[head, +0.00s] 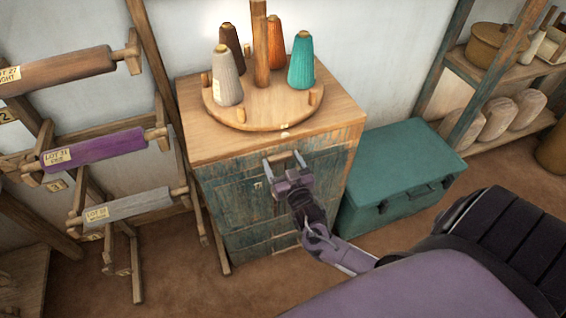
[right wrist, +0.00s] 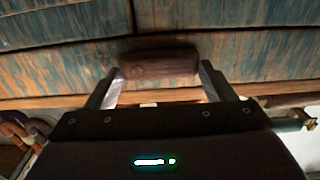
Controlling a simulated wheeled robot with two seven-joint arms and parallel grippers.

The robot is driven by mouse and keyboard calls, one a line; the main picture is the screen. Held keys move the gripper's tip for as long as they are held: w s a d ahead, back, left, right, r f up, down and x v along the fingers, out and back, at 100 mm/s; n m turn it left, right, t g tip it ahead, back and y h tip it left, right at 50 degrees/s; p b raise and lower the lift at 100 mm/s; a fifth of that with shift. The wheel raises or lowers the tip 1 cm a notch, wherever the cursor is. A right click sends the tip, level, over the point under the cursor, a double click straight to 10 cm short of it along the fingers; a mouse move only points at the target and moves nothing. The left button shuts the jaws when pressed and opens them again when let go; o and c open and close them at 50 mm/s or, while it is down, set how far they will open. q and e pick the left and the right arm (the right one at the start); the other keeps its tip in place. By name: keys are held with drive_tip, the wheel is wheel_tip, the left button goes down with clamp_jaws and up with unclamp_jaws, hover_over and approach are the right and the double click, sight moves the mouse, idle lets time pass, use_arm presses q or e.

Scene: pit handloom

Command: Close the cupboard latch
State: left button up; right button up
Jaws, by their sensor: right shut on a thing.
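The cupboard (head: 235,220) has a worn blue-green wooden front under a plain wood top. My right gripper (head: 283,160) is at the upper part of its front, just below the top edge. In the right wrist view its two fingers stand at either end of a brown wooden latch bar (right wrist: 160,63) and are shut on it. The bar lies level in that view, close against the painted boards. In the head view my gripper hides most of the latch. My left gripper is in neither view.
A round wooden stand (head: 262,112) with several yarn cones is on the cupboard top, close above my gripper. A teal chest (head: 400,165) stands to the right. A rack with rolls, one purple (head: 95,148), stands to the left. Shelves (head: 515,72) are at the far right.

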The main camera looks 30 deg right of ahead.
drive_tip(key=shift+c, duration=0.6)
drive_tip(key=shift+f+n, duration=0.1)
drive_tip(key=shift+n, duration=0.3)
drive_tip(key=shift+f+n, duration=0.2)
drive_tip(key=shift+n, duration=0.8)
drive_tip(key=shift+s+d+f+n+p, duration=0.15)
drive_tip(key=shift+f+n+p, duration=0.3)
drive_tip(key=shift+n, duration=2)
drive_tip(key=shift+d+f+n+p, duration=0.3)
drive_tip(key=shift+f+n+p, duration=0.1)
drive_tip(key=shift+n, duration=2.1)
drive_tip(key=shift+s+d+f+n+p, duration=0.15)
drive_tip(key=shift+f+n+p, duration=0.3)
drive_tip(key=shift+n, duration=2)
drive_tip(key=shift+w+d+n, duration=0.1)
drive_tip(key=shift+n, duration=0.2)
drive_tip(key=o, duration=1)
